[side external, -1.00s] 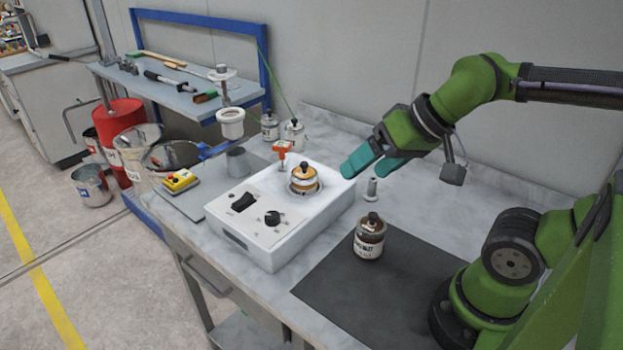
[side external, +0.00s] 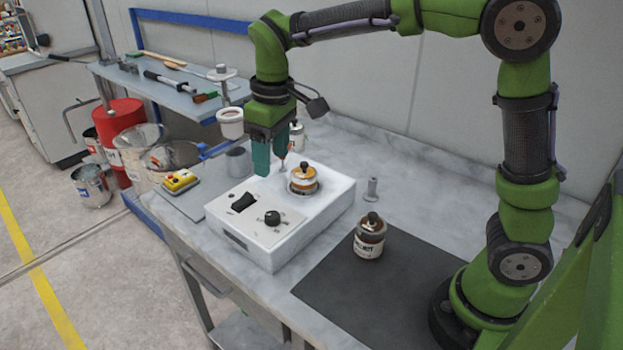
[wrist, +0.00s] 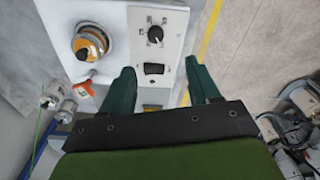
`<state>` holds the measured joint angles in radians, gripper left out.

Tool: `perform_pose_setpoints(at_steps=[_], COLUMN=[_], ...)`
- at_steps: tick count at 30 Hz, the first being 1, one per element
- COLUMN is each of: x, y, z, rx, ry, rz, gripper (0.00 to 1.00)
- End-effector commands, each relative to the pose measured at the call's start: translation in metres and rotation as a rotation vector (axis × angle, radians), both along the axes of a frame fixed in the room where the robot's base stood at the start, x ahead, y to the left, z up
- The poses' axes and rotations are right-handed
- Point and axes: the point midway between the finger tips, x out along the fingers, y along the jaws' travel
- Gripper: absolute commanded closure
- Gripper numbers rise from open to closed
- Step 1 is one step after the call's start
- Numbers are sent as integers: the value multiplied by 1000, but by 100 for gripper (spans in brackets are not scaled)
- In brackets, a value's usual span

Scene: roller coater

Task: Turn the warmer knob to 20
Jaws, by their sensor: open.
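The warmer (side external: 262,253) is a white box on the marble bench. Its black round knob (side external: 272,217) sits on the front panel, and it also shows in the wrist view (wrist: 155,34) near the top. The number it points to is too small to read. A black rocker switch (side external: 244,201) is beside the knob, and an amber jar (side external: 303,179) with a dark top knob sits on the warmer. My gripper (side external: 271,172) points down over the back left part of the warmer. Its teal fingers are apart and empty, clear of the knob, and they frame the panel's lower side in the wrist view (wrist: 164,84).
A small metal post (side external: 372,190) stands right of the warmer. An orange-handled valve (wrist: 87,86) is close to my left finger in the wrist view. A yellow button box (side external: 180,181) lies left.

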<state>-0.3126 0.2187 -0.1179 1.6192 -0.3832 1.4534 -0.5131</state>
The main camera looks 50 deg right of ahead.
Motion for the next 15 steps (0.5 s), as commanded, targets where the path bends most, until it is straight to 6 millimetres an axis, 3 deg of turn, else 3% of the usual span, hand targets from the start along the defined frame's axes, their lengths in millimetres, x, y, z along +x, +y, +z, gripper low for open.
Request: perform_pose_setpoints(at_steps=[3, 7, 11, 15], x=[20, 18, 16, 15], y=[4, 1, 1, 0], z=[6, 20, 12, -9], rx=[-52, -63, -60, -60], ry=[37, 54, 67, 69], rz=[101, 170, 192, 190], gripper=[39, 39, 39, 39])
